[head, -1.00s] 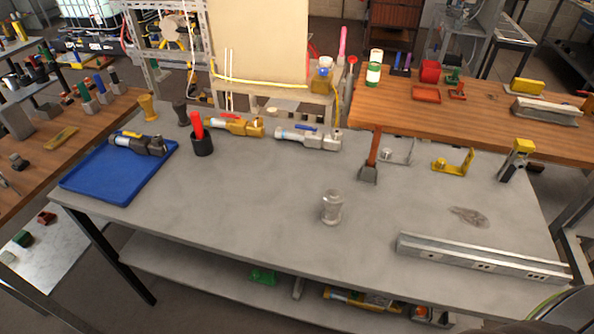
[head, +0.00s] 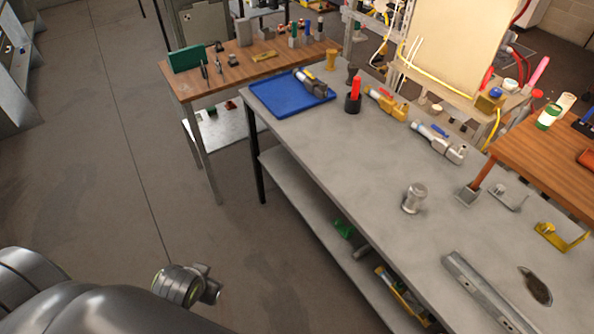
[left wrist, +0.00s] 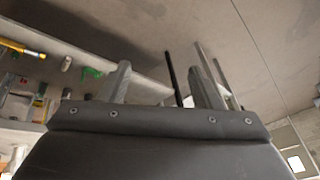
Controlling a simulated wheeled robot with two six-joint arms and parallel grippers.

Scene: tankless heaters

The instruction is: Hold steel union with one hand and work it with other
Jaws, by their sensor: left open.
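The steel union (head: 413,199), a short shiny metal cylinder with wider ends, stands upright on the grey workbench (head: 345,160) in the head view. Nothing touches it. My left arm comes in at the lower left of the head view, over the floor and well apart from the union; its gripper cannot be made out clearly there. In the left wrist view my left gripper (left wrist: 163,82) has its two fingers spread with nothing between them. The union cannot be made out in that view. My right gripper is not in view.
A blue tray (head: 275,95) with a valve, a black cup with a red handle (head: 354,95), a yellow valve (head: 388,104) and a silver valve (head: 437,142) line the bench's back. A metal rail (head: 488,295) lies nearer. Bare bench surrounds the union; open floor lies left.

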